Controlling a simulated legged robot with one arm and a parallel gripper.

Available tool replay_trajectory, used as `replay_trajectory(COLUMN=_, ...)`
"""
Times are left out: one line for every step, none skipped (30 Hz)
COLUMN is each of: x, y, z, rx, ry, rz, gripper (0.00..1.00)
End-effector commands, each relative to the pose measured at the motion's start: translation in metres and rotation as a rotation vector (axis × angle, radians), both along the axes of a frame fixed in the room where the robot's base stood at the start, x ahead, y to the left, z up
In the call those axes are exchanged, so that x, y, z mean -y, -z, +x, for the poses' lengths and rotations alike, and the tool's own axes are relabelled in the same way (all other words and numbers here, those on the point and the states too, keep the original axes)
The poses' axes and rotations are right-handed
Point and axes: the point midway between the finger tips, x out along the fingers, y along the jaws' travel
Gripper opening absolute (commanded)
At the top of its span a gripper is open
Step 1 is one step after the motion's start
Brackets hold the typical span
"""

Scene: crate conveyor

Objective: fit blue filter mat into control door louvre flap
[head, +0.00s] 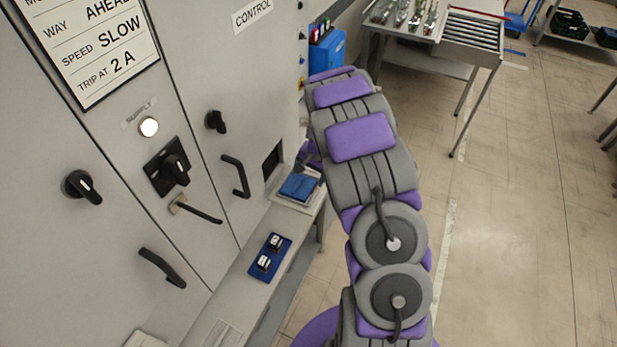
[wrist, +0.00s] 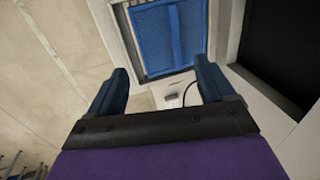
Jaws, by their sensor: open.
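The blue filter mat (head: 299,187) lies flat on a pale frame (head: 296,206) that stands out below a dark opening (head: 272,160) in the control door (head: 232,90). The frame appears to be the louvre flap, swung down. In the wrist view the mat (wrist: 170,38) lies within the frame's pale rim (wrist: 224,30), with a narrow gap along its left side. I cannot tell whether it is fully seated. My gripper (wrist: 163,82) is open, its fingers apart near the mat's near corners, holding nothing. In the head view my arm mostly hides the gripper.
The dark opening (wrist: 288,45) is right of the mat in the wrist view. A blue tray with two small parts (head: 270,257) sits on the ledge below the cabinet. Door handles (head: 236,176) stick out nearby.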

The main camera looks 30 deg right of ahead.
Motion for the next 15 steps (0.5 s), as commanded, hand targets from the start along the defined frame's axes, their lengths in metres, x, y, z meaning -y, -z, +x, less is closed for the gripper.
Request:
replay_trajectory(x=0.002, y=-0.014, z=-0.001, rx=0.004, ry=0.001, rz=-0.002, gripper=0.82)
replay_trajectory(x=0.003, y=-0.02, z=-0.002, rx=0.004, ry=0.001, rz=-0.002, gripper=0.82)
replay_trajectory(x=0.004, y=-0.029, z=-0.004, rx=0.004, ry=0.002, rz=-0.002, gripper=0.82)
replay_trajectory(x=0.004, y=-0.036, z=-0.005, rx=0.003, ry=0.001, rz=-0.001, gripper=0.82)
replay_trajectory(x=0.005, y=-0.043, z=-0.006, rx=0.003, ry=0.001, rz=-0.001, gripper=0.82)
replay_trajectory(x=0.006, y=-0.051, z=-0.007, rx=0.004, ry=0.0, rz=-0.001, gripper=0.82)
replay_trajectory(x=0.007, y=-0.057, z=-0.008, rx=0.004, ry=0.0, rz=-0.001, gripper=0.82)
replay_trajectory(x=0.008, y=-0.062, z=-0.009, rx=0.003, ry=0.0, rz=-0.002, gripper=0.82)
replay_trajectory(x=0.009, y=-0.069, z=-0.01, rx=0.003, ry=0.0, rz=-0.002, gripper=0.82)
replay_trajectory(x=0.01, y=-0.074, z=-0.011, rx=0.003, ry=0.001, rz=-0.002, gripper=0.82)
replay_trajectory(x=0.01, y=-0.078, z=-0.012, rx=0.002, ry=0.002, rz=-0.002, gripper=0.82)
replay_trajectory(x=0.011, y=-0.083, z=-0.013, rx=0.002, ry=0.001, rz=-0.001, gripper=0.82)
replay_trajectory(x=0.011, y=-0.087, z=-0.013, rx=0.001, ry=0.0, rz=0.0, gripper=0.82)
replay_trajectory(x=0.011, y=-0.09, z=-0.014, rx=0.001, ry=0.0, rz=0.001, gripper=0.82)
replay_trajectory(x=0.012, y=-0.094, z=-0.015, rx=0.001, ry=0.0, rz=0.001, gripper=0.82)
